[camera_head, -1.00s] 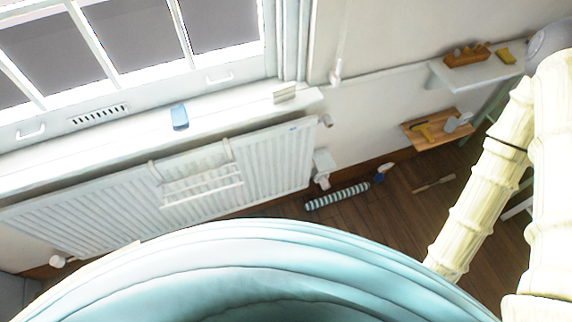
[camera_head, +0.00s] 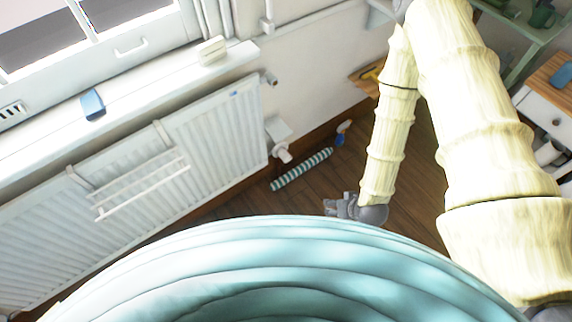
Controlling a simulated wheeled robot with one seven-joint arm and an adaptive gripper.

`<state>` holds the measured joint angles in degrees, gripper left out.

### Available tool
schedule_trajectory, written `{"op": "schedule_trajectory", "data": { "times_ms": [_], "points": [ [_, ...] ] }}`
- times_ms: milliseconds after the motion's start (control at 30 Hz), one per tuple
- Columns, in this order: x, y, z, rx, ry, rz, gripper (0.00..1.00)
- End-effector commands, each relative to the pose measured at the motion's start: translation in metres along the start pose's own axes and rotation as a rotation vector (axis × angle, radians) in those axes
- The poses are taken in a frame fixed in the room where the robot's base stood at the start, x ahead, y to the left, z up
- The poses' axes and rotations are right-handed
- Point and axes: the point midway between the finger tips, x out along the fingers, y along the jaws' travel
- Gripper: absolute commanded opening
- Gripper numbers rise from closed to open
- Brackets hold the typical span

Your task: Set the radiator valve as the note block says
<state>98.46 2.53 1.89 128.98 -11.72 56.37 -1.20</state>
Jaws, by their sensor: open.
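The white radiator (camera_head: 215,130) hangs under the window. A white fitting that looks like its valve (camera_head: 283,153) sits at its lower right end, below a small white box (camera_head: 278,128); any scale on it is too small to read. A small cream block, perhaps the note block (camera_head: 212,50), stands on the window sill's right end; I cannot read any writing on it. My gripper (camera_head: 330,207) is open, low over the wooden floor, pointing left. It is to the right of and below the valve in the picture, apart from it, and appears empty.
A striped roll (camera_head: 302,169) lies on the floor below the valve, near a blue-and-white bottle (camera_head: 342,132). A white rack (camera_head: 140,185) hangs on the radiator. A blue object (camera_head: 92,104) is on the sill. A white drawer cabinet (camera_head: 545,115) stands at right.

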Motion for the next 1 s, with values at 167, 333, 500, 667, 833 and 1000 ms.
{"op": "schedule_trajectory", "data": {
  "times_ms": [167, 333, 500, 667, 833, 1000],
  "points": [
    [0.067, -0.001, -0.013, -0.037, 0.116, -0.043, 0.62],
    [0.114, -0.004, -0.030, -0.071, 0.224, -0.083, 0.62],
    [0.159, -0.008, -0.047, -0.103, 0.333, -0.125, 0.62],
    [0.197, -0.012, -0.061, -0.131, 0.434, -0.163, 0.62],
    [0.235, -0.017, -0.076, -0.161, 0.542, -0.206, 0.62],
    [0.270, -0.021, -0.090, -0.188, 0.650, -0.248, 0.62]
  ]
}}
